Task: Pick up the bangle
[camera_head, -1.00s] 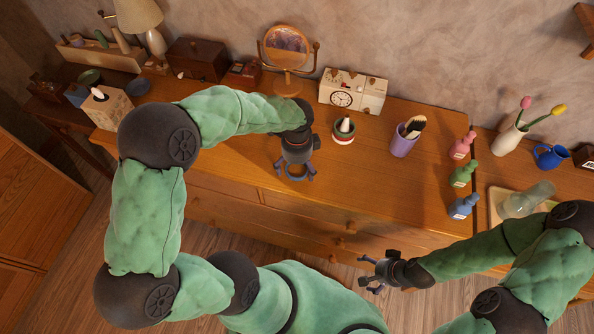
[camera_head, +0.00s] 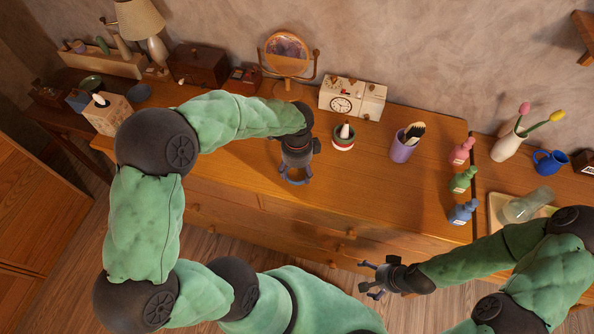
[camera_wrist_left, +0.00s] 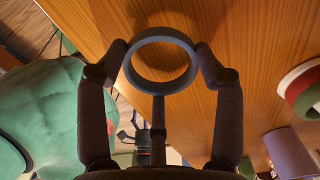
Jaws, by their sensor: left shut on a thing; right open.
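The bangle (camera_head: 296,181) is a blue-grey ring near the front edge of the wooden dresser top. My left gripper (camera_head: 295,175) points down at the dresser top and is shut on the bangle. The same gripper fills the middle of the left wrist view (camera_wrist_left: 160,62). Whether the bangle is clear of the wood is hard to tell. My right gripper (camera_head: 371,278) is open and empty, in front of the dresser.
A red, white and green pot (camera_head: 344,143) stands right of my left gripper. Behind are a round mirror (camera_head: 287,55) and a clock box (camera_head: 351,97). A purple brush cup (camera_head: 403,147) and three coloured bottles (camera_head: 462,180) stand to the right. The dresser top between is clear.

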